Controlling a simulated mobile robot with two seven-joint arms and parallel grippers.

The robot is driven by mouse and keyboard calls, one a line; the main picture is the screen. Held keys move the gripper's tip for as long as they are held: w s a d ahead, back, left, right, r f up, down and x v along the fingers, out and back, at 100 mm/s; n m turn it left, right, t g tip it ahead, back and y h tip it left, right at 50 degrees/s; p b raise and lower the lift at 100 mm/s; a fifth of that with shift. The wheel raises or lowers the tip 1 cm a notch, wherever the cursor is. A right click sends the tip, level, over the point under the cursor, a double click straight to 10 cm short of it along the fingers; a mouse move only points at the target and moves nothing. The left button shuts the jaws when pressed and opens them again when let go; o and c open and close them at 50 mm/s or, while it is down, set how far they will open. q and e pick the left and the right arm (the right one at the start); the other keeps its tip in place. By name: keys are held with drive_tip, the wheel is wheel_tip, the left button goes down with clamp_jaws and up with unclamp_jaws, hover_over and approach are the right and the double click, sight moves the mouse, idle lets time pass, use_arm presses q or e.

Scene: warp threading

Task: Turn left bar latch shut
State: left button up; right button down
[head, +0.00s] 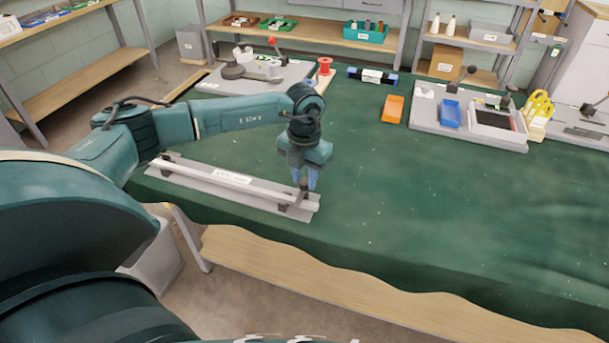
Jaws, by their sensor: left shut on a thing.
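A long pale bar (225,178) with a white label lies along a grey base plate (210,189) at the table's front left edge. Dark fittings sit near its two ends; one shows at the left end (166,164). My left gripper (307,187) points down at the bar's right end. Its fingers are shut on a small dark upright latch (303,184) there. The fingers partly hide the latch, so its exact angle cannot be told. My right gripper is not in view.
The green table (420,230) is clear in the middle and right front. At the back stand a grey fixture (255,75), a red spool (325,66), an orange tray (393,109), a blue tray (450,114) and a yellow holder (538,109).

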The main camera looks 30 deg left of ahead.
sight(305, 181)
use_arm(q)
drive_tip(key=o, duration=1)
drive_tip(key=shift+c, duration=0.2)
wheel_tip(305, 181, up, 13)
drive_tip(key=b, duration=0.1)
drive_tip(key=shift+r, duration=0.15)
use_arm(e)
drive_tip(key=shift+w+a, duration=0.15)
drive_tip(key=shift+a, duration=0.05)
use_arm(q)
drive_tip(key=shift+d, duration=0.1)
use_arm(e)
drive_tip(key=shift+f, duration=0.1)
